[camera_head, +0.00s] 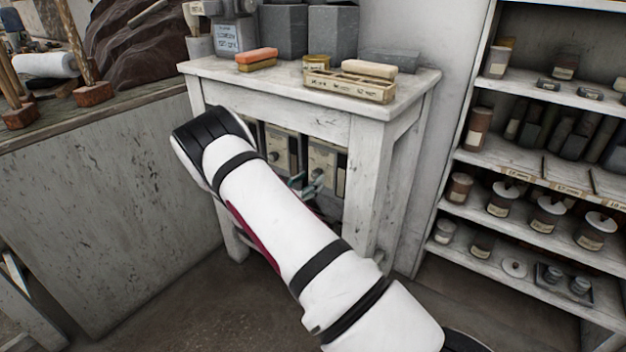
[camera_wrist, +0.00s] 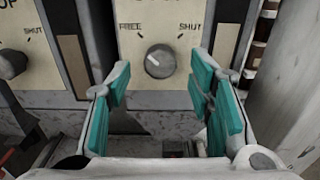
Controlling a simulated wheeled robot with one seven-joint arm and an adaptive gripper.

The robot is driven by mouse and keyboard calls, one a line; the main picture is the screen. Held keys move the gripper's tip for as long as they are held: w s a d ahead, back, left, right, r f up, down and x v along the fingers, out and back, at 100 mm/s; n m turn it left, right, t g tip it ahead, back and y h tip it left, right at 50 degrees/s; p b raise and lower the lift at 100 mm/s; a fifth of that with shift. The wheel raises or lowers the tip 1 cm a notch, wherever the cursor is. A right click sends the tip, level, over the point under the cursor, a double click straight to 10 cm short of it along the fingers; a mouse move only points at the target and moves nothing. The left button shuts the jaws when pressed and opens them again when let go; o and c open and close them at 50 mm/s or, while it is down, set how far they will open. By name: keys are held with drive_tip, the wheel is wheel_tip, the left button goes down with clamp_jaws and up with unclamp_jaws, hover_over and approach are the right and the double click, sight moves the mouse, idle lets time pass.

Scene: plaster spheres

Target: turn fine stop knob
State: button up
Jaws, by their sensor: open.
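A round grey knob (camera_wrist: 160,61) with a pale pointer line sits on a cream panel (camera_wrist: 141,86) marked FREE at left and SHUT at right. Its pointer is turned to the left, toward the FREE side. The panel's heading is cut off, so I cannot read the knob's full name. My gripper (camera_wrist: 159,88) is open, its teal-padded fingers on either side of the knob's line and nearer the camera, with no visible contact. In the head view my gripper (camera_head: 306,185) is small and partly hidden behind my arm, in front of the panels under the table.
A second cream panel (camera_wrist: 20,72) with a dark handle stands to the left. A table leg (camera_head: 366,185) rises to the right. The white table (camera_head: 290,98) overhead bears blocks and boxes. Shelves (camera_head: 540,170) with jars stand at right.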

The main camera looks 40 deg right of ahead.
sight(318, 174)
drive_tip(key=shift+x, duration=1.4)
drive_tip(key=shift+c, duration=0.3)
clamp_jaws()
